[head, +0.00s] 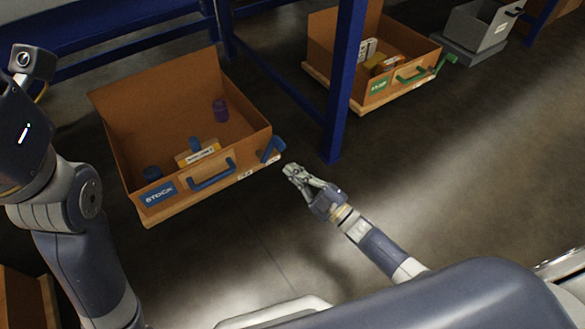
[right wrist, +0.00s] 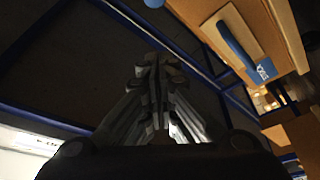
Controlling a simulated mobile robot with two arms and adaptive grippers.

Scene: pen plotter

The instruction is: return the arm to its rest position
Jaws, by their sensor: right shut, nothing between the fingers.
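My right gripper (head: 296,174) is shut and empty, above the floor just right of the brown stock box's front corner in the head view. In the right wrist view its fingers (right wrist: 155,85) are together with nothing between them. My right arm (head: 375,245) reaches up and left from the lower right. My left arm (head: 75,230) stands bent at the left edge of the head view. Its gripper does not show clearly; only the upper wrist part is in view.
A blue post (head: 343,85) rises behind my right gripper. A second box (head: 322,45) with a green handle stands beyond. Floor at right (head: 460,170) is clear.

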